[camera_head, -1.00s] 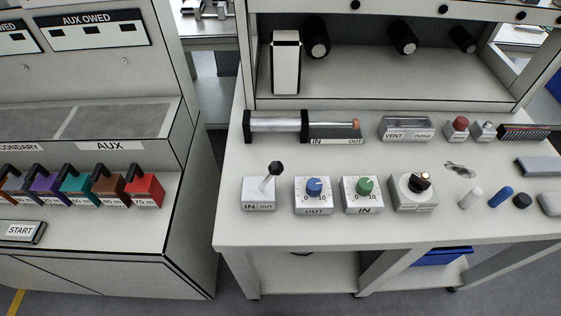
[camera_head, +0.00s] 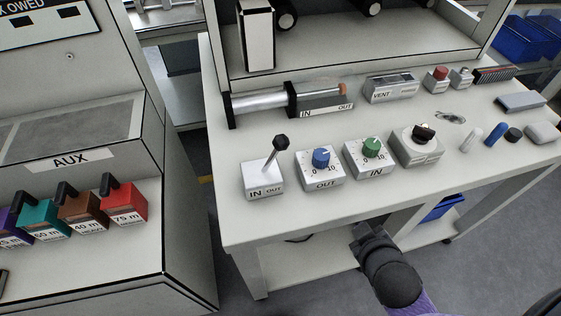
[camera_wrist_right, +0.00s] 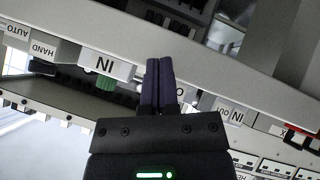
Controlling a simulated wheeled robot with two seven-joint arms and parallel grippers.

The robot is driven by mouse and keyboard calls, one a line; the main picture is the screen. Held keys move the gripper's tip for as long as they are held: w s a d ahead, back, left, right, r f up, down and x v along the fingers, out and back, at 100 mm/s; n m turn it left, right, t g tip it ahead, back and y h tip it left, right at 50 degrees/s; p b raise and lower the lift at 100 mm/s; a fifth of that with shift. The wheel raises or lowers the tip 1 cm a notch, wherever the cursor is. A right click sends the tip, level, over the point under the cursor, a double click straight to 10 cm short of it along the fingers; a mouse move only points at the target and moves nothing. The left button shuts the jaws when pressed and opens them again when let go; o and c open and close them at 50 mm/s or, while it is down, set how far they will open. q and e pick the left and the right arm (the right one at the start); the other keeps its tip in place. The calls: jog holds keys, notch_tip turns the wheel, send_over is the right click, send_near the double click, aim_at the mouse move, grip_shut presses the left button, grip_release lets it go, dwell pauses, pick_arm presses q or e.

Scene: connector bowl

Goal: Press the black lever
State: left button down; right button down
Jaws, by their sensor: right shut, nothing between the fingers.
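The black-knobbed lever (camera_head: 273,158) stands up, tilted a little right, from a white box labelled IN and OUT (camera_head: 263,188) near the front left of the bench. My right gripper (camera_head: 364,232) is in front of the bench's front edge, right of the lever and apart from it. In the right wrist view its two dark fingers (camera_wrist_right: 158,85) are shut and empty. That view is upside down and shows the IN box (camera_wrist_right: 106,65) and the IN/OUT box (camera_wrist_right: 232,111) beyond the edge; the lever is not clear there. My left gripper is not in view.
A blue dial (camera_head: 321,158), a green dial (camera_head: 372,148) and a black rotary switch (camera_head: 424,132) sit right of the lever. A cylinder unit (camera_head: 290,101) lies behind it. Coloured blocks with black handles, including a red one (camera_head: 124,204), stand on the left bench across a gap.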

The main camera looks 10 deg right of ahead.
aim_at(272, 155)
jog(key=w+r+t, duration=0.1)
jog(key=r+n+t, duration=0.1)
jog(key=r, duration=0.1)
jog(key=w+d+r+n+t, duration=0.1)
jog(key=shift+w+r, duration=0.2)
jog(key=shift+w, duration=0.15)
jog(key=r+n+t, duration=0.1)
jog(key=w+r+n+t+y, duration=0.1)
jog(key=r+n+t+y, duration=0.1)
jog(key=n, duration=0.1)
jog(key=shift+w+d, duration=0.2)
jog(key=shift+w, duration=0.05)
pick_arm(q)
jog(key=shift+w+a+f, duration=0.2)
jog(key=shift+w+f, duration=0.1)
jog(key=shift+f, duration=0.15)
pick_arm(e)
jog(key=s+a+r+n+y, duration=0.1)
jog(key=n+y, duration=0.2)
jog(key=n, duration=0.1)
jog(key=s+a+r+n+y, duration=0.1)
jog(key=n+y, duration=0.3)
jog(key=s+a+r+n+y, duration=0.1)
jog(key=n+y, duration=0.3)
jog(key=n, duration=0.1)
jog(key=shift+s+a+r, duration=0.1)
jog(key=shift+a, duration=0.3)
